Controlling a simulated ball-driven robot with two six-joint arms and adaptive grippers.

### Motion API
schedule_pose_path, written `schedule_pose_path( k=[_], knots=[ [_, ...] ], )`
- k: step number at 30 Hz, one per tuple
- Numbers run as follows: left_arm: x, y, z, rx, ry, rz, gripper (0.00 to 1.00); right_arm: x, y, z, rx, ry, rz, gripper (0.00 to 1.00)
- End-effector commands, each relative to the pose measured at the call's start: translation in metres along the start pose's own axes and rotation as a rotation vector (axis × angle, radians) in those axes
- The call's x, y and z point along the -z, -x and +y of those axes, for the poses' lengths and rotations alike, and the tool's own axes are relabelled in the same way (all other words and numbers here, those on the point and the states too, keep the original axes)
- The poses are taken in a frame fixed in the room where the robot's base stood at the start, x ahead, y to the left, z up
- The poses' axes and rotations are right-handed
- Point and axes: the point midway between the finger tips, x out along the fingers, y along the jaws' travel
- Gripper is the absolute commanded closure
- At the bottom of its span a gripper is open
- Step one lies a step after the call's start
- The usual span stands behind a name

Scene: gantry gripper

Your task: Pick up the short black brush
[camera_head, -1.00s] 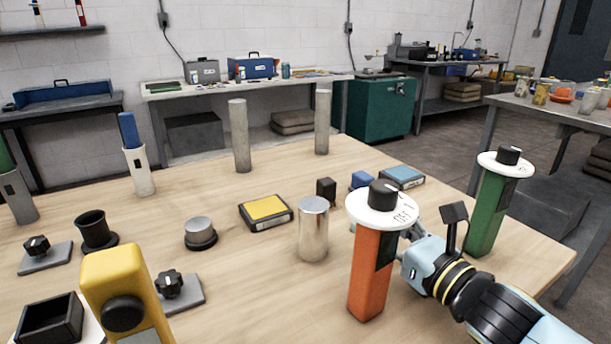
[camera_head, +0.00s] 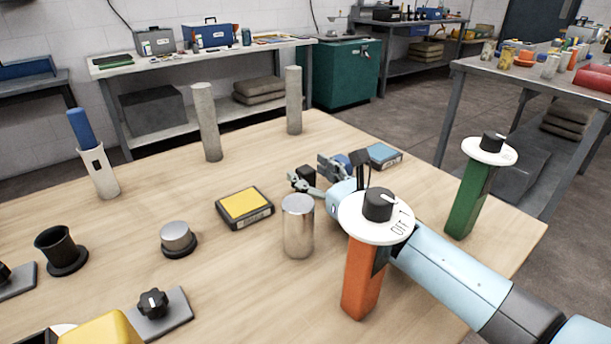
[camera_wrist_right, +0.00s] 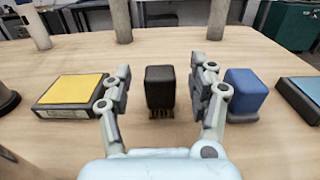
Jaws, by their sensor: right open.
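The short black brush (camera_wrist_right: 160,88) stands upright on the table in the right wrist view, with its brown bristles at the bottom. In the head view the brush (camera_head: 303,178) is partly hidden by my right gripper. My right gripper (camera_wrist_right: 160,92) is open, with one finger on each side of the brush and a gap on both sides. In the head view my right gripper (camera_head: 318,177) reaches in past the orange post. My left gripper is not in view.
A blue block (camera_wrist_right: 245,92) stands just right of my right finger. A yellow-topped box (camera_wrist_right: 72,92) lies to the left. A metal cylinder (camera_head: 298,226) and an orange post (camera_head: 362,278) with a white dial stand near my right arm. A green post (camera_head: 466,200) stands further right.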

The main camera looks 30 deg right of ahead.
Motion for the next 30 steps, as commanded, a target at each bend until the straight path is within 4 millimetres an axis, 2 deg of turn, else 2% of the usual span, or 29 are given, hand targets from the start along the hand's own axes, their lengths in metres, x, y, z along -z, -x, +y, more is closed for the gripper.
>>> schedule_pose_path(
  k=[4,12,25,30],
  knots=[
    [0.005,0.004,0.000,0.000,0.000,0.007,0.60,-0.001,-0.017,0.000,0.001,0.000,0.000,0.40],
    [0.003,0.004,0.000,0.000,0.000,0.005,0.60,0.000,-0.019,0.000,0.000,0.000,0.000,0.42],
    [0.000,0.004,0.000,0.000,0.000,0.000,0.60,0.000,-0.019,0.000,0.000,0.000,0.000,0.98],
    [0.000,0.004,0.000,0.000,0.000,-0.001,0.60,0.000,-0.019,0.000,0.000,0.000,0.000,1.00]
  ],
)
